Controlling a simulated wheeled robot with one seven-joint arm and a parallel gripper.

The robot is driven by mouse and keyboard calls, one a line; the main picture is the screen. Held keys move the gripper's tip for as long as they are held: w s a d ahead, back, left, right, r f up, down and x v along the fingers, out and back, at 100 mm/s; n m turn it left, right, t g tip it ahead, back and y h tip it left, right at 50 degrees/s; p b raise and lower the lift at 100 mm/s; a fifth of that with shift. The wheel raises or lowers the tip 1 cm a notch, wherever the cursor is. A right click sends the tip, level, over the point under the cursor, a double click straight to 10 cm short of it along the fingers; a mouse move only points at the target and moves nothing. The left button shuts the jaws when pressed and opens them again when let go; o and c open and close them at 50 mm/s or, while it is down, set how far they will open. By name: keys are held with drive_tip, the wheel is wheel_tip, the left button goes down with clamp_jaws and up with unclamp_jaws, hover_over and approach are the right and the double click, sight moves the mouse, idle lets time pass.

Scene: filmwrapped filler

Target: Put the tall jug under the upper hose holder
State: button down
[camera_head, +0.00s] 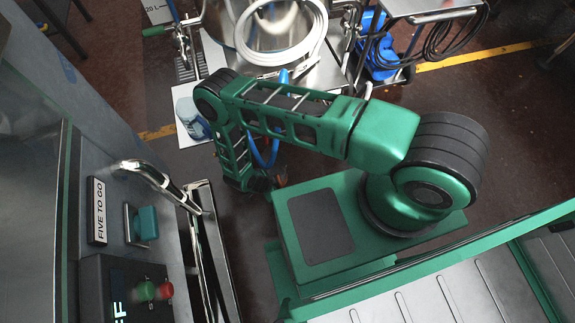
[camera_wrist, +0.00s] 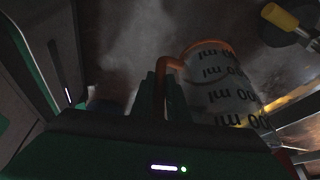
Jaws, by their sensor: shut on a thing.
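In the wrist view a pale jug (camera_wrist: 220,85) with repeated dark "00 ml" marks and an orange rim and handle is right of my gripper (camera_wrist: 163,90). The dark fingers are shut on its orange handle; the contact is partly hidden in shadow. I cannot tell from this view whether its base touches anything. In the head view my gripper (camera_head: 262,184) is below the arm's far end, largely hidden, and I cannot make out the held jug there. A coiled white hose (camera_head: 281,35) hangs at the top; I cannot identify the upper hose holder with certainty.
A white and blue container (camera_head: 190,118) stands on a white sheet left of my arm. A panel with a "FIVE TO GO" sign (camera_head: 98,211), a green fixture (camera_head: 146,224) and a chrome pipe (camera_head: 150,175) is at left. A steel cart (camera_head: 425,8) is at upper right.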

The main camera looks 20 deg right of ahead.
sight(283, 173)
drive_tip(key=w+d+f, duration=0.8)
drive_tip(key=f, duration=0.3)
drive_tip(key=shift+d, duration=0.3)
drive_tip(key=shift+w, duration=0.1)
drive_tip(key=c, duration=1.7)
unclamp_jaws()
drive_tip(key=shift+r, duration=0.1)
drive_tip(key=v, duration=1.2)
